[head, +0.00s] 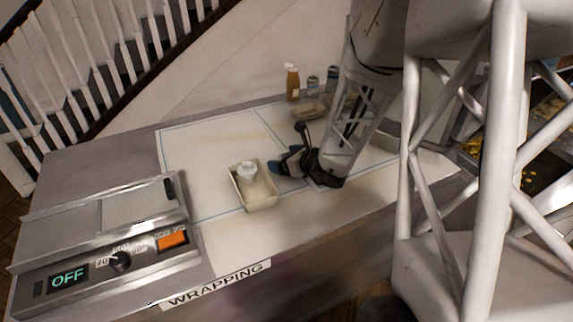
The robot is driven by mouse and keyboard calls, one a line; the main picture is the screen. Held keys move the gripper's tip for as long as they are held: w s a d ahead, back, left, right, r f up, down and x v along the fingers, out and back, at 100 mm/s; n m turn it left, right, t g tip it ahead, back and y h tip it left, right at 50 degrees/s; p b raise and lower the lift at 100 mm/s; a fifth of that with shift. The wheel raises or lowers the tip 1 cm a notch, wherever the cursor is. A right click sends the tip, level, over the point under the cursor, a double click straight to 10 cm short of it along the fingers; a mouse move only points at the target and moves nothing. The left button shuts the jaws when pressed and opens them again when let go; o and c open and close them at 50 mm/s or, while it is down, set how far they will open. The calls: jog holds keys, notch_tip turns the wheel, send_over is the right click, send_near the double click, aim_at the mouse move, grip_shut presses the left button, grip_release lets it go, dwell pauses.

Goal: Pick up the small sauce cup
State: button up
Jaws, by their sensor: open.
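A small white cup (247,173), which looks like the sauce cup, sits inside a cream rectangular tray (264,203) on the wrapping counter. It stands toward the tray's back end and looks upright. My gripper (285,161), dark with blue fingertips, is just right of the tray and cup. It is open, and no object shows between its fingers. The fingertips are apart from the cup in the picture; their height above the counter is hard to tell.
A steel unit (110,235) with an OFF display stands at the left. A brown bottle (292,84), small jars (312,86) and another shallow container (307,109) stand at the back. The white board (195,160) left of the tray is clear.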

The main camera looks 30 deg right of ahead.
aim_at(285, 153)
jog(key=c, duration=1)
jog(key=shift+r, duration=0.15)
jog(key=shift+c, duration=0.2)
jog(key=shift+r, duration=0.85)
jog(key=shift+s+r, duration=0.2)
jog(key=shift+r, duration=0.65)
jog(key=s+a, duration=0.1)
jog(key=s, duration=0.4)
jog(key=s+a+r, duration=0.1)
jog(key=s, duration=0.4)
jog(key=s+a, duration=0.1)
jog(key=s, duration=0.4)
jog(key=shift+s+a+r, duration=0.1)
jog(key=shift+a+r, duration=0.05)
jog(key=shift+a, duration=0.2)
